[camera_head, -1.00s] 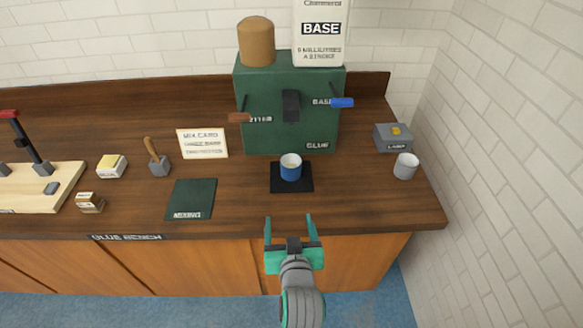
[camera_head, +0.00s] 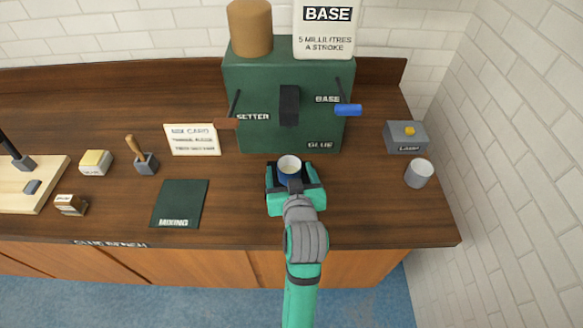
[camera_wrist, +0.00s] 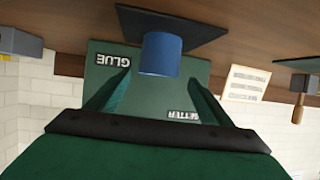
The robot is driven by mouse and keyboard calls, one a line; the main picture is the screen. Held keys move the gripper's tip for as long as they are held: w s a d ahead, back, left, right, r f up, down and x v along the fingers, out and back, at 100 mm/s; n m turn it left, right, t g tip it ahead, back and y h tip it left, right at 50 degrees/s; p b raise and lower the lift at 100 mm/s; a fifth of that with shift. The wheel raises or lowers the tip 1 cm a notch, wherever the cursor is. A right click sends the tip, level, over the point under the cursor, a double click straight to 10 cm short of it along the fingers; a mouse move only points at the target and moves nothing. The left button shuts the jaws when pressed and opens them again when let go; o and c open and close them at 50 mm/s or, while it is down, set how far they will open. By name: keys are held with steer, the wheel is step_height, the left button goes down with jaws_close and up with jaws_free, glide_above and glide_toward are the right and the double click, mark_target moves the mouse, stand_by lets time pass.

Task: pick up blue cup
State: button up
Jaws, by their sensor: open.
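The blue cup (camera_head: 289,164) with a pale inside stands upright on a dark mat below the green dispenser (camera_head: 240,90). My gripper (camera_head: 290,172) is open, with its teal fingers on either side of the cup in the head view. In the wrist view, which is upside down, the blue cup (camera_wrist: 160,55) stands on the black mat (camera_wrist: 195,27), ahead of and between the two spread fingers. I cannot tell whether either finger touches it. My gripper hides the cup's lower part and most of the mat in the head view.
A white-grey cup (camera_head: 418,173) and a grey box (camera_head: 405,136) stand to the right near the brick wall. A dark mixing mat (camera_head: 180,203), a card (camera_head: 192,139) and small items lie to the left. Dispenser levers (camera_head: 347,110) stick out above the cup.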

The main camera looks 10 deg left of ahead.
mark_target(288, 159)
steer(key=x, duration=0.3)
steer(key=shift+a, duration=0.15)
steer(key=shift+d+x, duration=0.1)
steer(key=shift+x, duration=1.25)
steer(key=shift+d+x, duration=0.15)
steer(key=shift+x, duration=1.2)
steer(key=shift+w+f, duration=0.1)
steer(key=c, duration=1.4)
steer(key=shift+o, duration=0.2)
